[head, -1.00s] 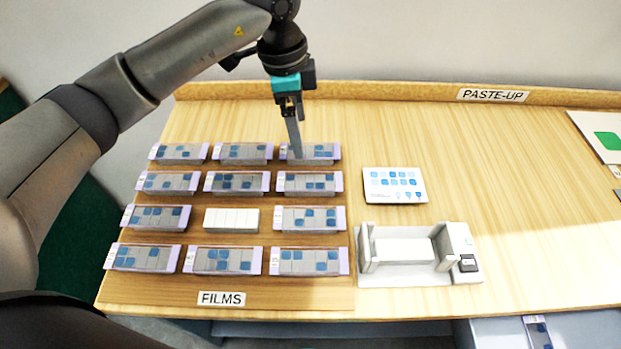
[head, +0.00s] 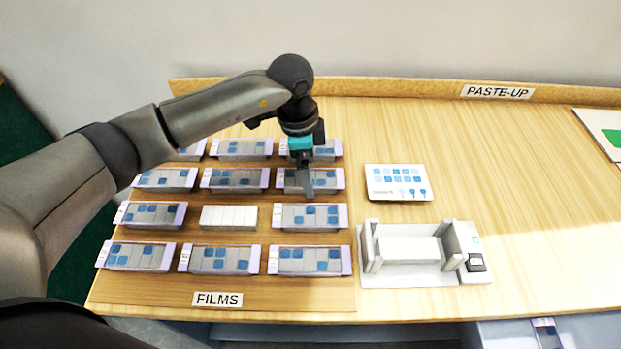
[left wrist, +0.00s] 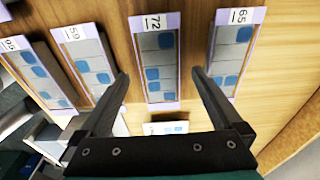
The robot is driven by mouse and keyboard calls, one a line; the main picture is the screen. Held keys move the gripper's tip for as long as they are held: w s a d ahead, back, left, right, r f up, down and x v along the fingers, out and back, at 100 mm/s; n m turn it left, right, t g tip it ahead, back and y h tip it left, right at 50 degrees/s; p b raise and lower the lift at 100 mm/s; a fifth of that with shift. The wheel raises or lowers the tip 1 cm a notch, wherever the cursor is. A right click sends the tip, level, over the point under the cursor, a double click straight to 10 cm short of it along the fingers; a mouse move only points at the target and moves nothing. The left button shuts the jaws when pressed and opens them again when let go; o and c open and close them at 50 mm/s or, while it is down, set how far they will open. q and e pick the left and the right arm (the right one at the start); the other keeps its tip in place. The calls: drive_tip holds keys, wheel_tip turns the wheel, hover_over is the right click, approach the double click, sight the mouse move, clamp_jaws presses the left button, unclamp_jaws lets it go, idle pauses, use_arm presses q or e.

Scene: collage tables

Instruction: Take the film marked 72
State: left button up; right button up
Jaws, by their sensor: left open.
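The film marked 72 (left wrist: 160,60) is a grey strip with blue squares and lilac ends, its label at the top in the left wrist view. In the head view it lies in the right column, second row from the back (head: 330,179), partly covered by my gripper. My left gripper (left wrist: 160,73) is open and empty, with one finger on each side of this film in the left wrist view. In the head view the left gripper (head: 308,192) points down over the film. Whether the fingertips reach its height I cannot tell. My right gripper is not in view.
Films marked 65 (left wrist: 229,50) and 59 (left wrist: 90,60) lie on either side. A white blank block (head: 228,217) sits among the films. A card (head: 398,182) and a grey holder (head: 410,270) stand to the right. The table's right part is mostly clear.

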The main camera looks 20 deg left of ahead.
use_arm(q)
drive_tip(key=c, duration=1.4)
drive_tip(key=shift+r, duration=0.1)
